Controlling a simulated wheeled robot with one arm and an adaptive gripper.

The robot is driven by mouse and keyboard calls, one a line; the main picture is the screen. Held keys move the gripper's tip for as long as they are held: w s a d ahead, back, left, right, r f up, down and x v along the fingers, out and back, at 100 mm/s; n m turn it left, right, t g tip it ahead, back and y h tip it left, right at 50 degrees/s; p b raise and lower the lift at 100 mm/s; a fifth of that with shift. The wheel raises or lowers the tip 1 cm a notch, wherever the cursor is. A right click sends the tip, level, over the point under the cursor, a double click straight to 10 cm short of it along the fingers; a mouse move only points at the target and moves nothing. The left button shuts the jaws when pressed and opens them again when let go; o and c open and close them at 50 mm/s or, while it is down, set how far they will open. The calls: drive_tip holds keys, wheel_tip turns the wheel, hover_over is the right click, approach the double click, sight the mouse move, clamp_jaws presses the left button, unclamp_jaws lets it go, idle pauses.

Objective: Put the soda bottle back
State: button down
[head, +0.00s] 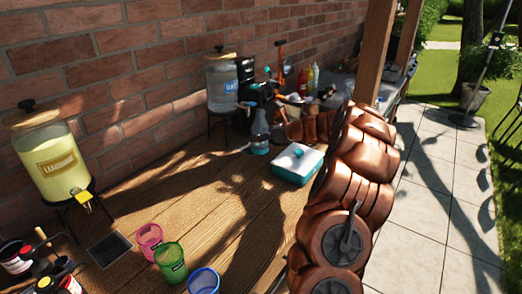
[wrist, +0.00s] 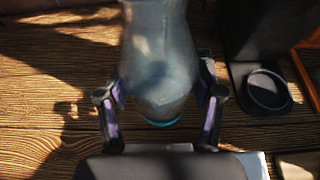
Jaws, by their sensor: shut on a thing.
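The soda bottle (head: 260,131) is clear with a bluish lower part. In the head view it is upright at the far part of the wooden table (head: 205,180), at the end of my arm. In the wrist view the bottle (wrist: 158,62) is between the two fingers of my gripper (wrist: 161,100), with a teal band at its near end. The gripper is shut on the bottle. I cannot tell whether its base touches the table. In the head view my arm hides most of the gripper.
A white and teal box (head: 298,163) stands just right of the bottle. A water dispenser (head: 222,82) and a dark machine are behind it by the brick wall. A lemonade dispenser (head: 55,160) and several coloured cups are at left. The middle tabletop is clear.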

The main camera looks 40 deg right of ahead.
sight(267, 146)
drive_tip(key=shift+f+p, duration=0.4)
drive_tip(key=shift+f, duration=2.35)
drive_tip(key=shift+f, duration=0.15)
drive_tip(key=shift+c, duration=1)
unclamp_jaws()
drive_tip(key=shift+r, duration=0.2)
drive_tip(key=b+v, duration=0.2)
drive_tip(key=v, duration=1)
drive_tip(key=shift+a, duration=0.1)
drive_tip(key=shift+a, duration=0.1)
